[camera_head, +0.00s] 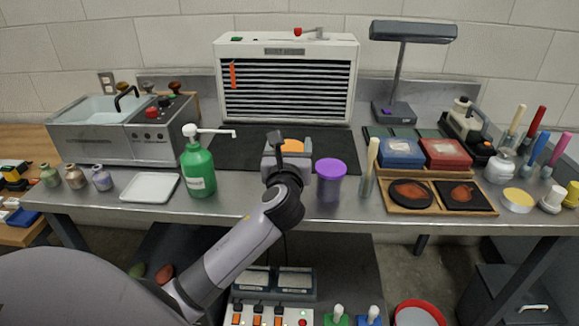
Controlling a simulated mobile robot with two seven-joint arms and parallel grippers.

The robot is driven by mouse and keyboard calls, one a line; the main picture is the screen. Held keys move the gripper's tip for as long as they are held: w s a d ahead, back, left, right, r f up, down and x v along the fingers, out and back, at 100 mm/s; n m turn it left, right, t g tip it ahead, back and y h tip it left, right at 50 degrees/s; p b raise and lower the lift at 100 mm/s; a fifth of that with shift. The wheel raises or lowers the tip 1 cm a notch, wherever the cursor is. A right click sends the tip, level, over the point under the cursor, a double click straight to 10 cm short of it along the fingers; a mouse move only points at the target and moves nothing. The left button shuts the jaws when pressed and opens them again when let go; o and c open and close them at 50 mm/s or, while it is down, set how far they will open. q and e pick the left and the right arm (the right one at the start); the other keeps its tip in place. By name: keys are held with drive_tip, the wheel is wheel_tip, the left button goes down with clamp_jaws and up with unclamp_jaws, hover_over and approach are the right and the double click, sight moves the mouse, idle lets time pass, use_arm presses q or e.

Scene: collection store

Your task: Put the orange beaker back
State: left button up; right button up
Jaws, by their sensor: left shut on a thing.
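The orange-topped beaker (293,146) is at the front edge of the black mat, mostly hidden behind my left gripper (288,158). Only its orange top shows clearly. My left gripper is shut on it, with the arm reaching up from the lower left. I cannot tell whether the beaker rests on the surface or is held just above it. A similar beaker with a purple top (330,172) stands close to the right of the gripper. My right gripper is out of view.
A green pump bottle (198,170) stands left of the gripper, beside a white tray (150,187). A glass with a wooden-handled tool (369,173) stands right of the purple beaker. Behind is a vented cabinet (287,85). The black mat (240,150) has free room left of the gripper.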

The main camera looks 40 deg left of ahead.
use_arm(q)
drive_tip(key=shift+f+b, duration=0.5)
drive_tip(key=shift+f, duration=1.6)
drive_tip(key=shift+f, duration=0.2)
drive_tip(key=o, duration=0.9)
drive_tip(key=shift+r, duration=0.15)
drive_tip(key=v, duration=1.2)
